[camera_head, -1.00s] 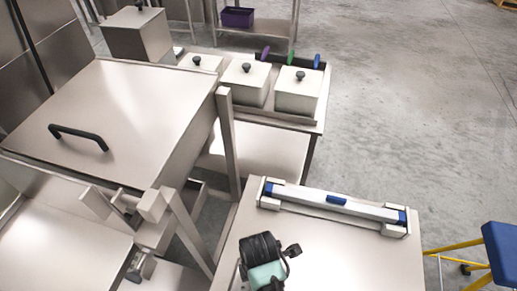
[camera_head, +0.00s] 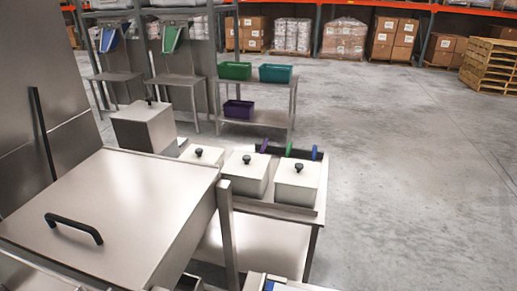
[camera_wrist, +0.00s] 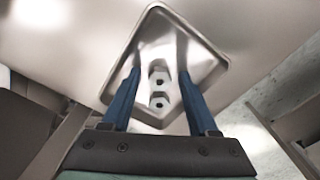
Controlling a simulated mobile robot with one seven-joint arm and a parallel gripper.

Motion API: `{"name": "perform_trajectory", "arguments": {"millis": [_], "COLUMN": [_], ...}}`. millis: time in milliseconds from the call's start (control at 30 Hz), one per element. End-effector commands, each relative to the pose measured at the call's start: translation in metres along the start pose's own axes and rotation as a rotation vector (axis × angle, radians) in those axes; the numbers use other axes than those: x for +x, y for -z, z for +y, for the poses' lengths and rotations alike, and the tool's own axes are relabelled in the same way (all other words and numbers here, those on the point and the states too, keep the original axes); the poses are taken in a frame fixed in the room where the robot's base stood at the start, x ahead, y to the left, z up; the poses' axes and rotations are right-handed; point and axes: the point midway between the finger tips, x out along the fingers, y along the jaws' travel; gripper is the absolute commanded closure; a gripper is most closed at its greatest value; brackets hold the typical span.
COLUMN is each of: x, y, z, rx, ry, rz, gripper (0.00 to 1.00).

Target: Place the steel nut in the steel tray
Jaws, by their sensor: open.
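In the wrist view the steel tray (camera_wrist: 221,60) is a shiny square dish with a raised rim, seen corner-on on a steel surface. Two grey six-sided shapes with dark holes show inside it, between my fingers. The farther is a steel nut (camera_wrist: 159,74); the nearer (camera_wrist: 158,98) looks like another nut, or a reflection. My gripper (camera_wrist: 160,76) is open, its two blue fingers apart on either side of these shapes. I cannot tell whether the fingers touch them. The gripper, nut and tray are not visible in the head view.
In the head view, a large steel lid (camera_head: 135,195) with a black handle fills the left. Lidded white boxes (camera_head: 247,174) stand on a steel bench. A shelf (camera_head: 262,118) with green and purple bins is behind. Open concrete floor (camera_head: 410,170) lies to the right.

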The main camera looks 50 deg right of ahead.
Motion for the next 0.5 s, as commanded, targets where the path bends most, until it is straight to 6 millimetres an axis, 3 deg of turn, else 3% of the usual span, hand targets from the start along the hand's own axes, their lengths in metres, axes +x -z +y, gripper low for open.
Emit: {"name": "perform_trajectory", "arguments": {"millis": [267, 500], "x": [-0.016, -0.067], "y": [0.0, 0.0], "z": [0.001, 0.001], "rx": [0.0, 0.0], "ry": [-0.003, -0.005], "rz": [0.0, 0.0], "gripper": [0.4, 0.4]}}
